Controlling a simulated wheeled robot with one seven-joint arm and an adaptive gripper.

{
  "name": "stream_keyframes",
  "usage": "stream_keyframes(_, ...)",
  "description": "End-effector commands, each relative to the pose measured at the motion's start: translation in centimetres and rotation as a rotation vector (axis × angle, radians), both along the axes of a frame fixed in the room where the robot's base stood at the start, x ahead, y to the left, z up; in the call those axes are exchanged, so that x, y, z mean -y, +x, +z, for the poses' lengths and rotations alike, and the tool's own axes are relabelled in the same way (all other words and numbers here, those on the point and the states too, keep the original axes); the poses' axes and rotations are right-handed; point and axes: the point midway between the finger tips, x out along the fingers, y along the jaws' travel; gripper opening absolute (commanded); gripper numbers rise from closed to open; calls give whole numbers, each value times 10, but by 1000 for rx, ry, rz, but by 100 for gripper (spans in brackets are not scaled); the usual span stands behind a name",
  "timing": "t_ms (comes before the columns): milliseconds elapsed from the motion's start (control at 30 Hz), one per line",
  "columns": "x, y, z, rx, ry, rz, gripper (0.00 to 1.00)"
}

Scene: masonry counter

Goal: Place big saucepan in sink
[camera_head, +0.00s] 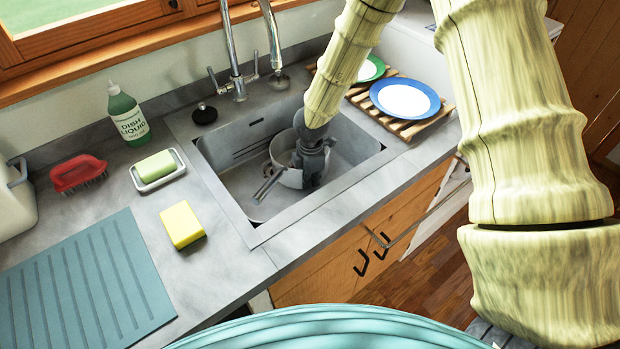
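The sink (350,142) is a grey basin set into the counter. A pale metal saucepan (285,160) is inside it, with a grey handle sticking out toward the front left. Other metal cookware (248,178) seems to lie beside or under it, but I cannot tell the pieces apart clearly. My gripper (312,180) points down into the sink at the saucepan's right side, by its rim. The gripper and arm hide part of the pan. The fingers are too small and dark to show whether they grip it.
A tap (235,75) stands behind the sink. A wooden rack (405,128) with a blue-rimmed plate (405,98) is at the right. A soap bottle (127,118), red brush (78,173), soap dish (158,170), yellow sponge (182,225) and blue mat (85,285) occupy the left counter.

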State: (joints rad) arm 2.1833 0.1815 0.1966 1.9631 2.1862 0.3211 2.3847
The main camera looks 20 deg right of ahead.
Motion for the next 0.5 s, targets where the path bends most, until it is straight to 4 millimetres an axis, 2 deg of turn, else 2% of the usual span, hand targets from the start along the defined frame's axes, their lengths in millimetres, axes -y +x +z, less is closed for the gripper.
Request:
stream_keyframes(233, 0, 0, -2, 1, 0, 0, 0)
stream_keyframes(367, 0, 0, -1, 0, 0, 0, 26)
stream_keyframes(500, 0, 0, -1, 0, 0, 0, 27)
